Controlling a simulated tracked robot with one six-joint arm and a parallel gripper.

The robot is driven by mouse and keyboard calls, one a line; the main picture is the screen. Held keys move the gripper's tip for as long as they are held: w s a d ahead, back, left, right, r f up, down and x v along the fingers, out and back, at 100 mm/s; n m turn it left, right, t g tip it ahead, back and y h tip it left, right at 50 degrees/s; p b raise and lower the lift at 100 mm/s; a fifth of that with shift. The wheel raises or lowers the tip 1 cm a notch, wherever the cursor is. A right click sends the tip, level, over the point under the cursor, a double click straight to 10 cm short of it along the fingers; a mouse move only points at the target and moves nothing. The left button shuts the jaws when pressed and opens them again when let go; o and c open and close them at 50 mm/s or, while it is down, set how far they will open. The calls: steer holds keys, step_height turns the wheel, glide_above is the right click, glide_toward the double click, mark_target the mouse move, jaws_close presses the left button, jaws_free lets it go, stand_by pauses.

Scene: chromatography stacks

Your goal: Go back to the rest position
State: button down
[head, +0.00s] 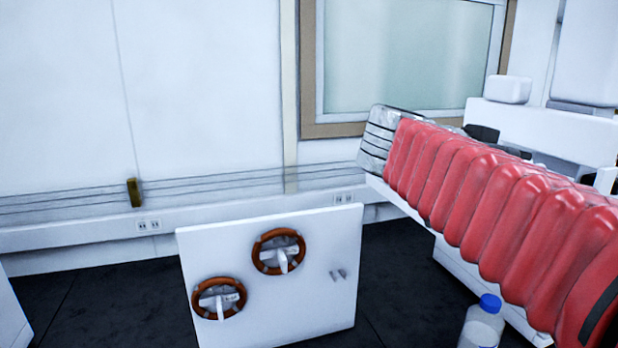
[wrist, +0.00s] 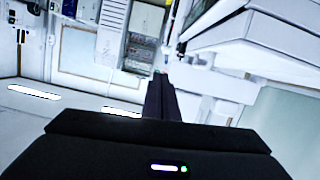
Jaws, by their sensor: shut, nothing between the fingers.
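My gripper (wrist: 160,82) shows in the wrist view as a dark body with two black fingers held together, pointing away from the camera. The fingers are shut with nothing between them. Nothing touches the fingertips in that view. In the head view my arm, in a red ribbed sleeve, reaches in from the lower right toward the middle. The gripper itself is not visible there.
A white panel (head: 318,300) with two orange-brown ring handles (head: 278,251) stands on the dark floor. A bottle with a blue cap (head: 490,303) stands beneath my arm. White bench equipment (head: 545,130) is behind it at right. Dark floor (head: 90,290) at left is clear.

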steer(key=s+a+f+n+y, duration=0.1)
steer(key=a+f+n+y, duration=0.4)
steer(key=f, duration=0.5)
steer(key=s+a+f+n+y, duration=0.2)
steer(key=a+f+n+y, duration=0.1)
steer(key=f+n, duration=0.55)
steer(key=s+a+f+t+y, duration=0.1)
steer(key=s+a+f+y, duration=0.5)
steer(key=s+a+f, duration=0.3)
steer(key=s+f, duration=0.3)
steer(key=f, duration=0.1)
steer(key=shift+a+y, duration=0.3)
steer(key=shift+a, duration=0.05)
steer(key=shift+s+f, duration=0.1)
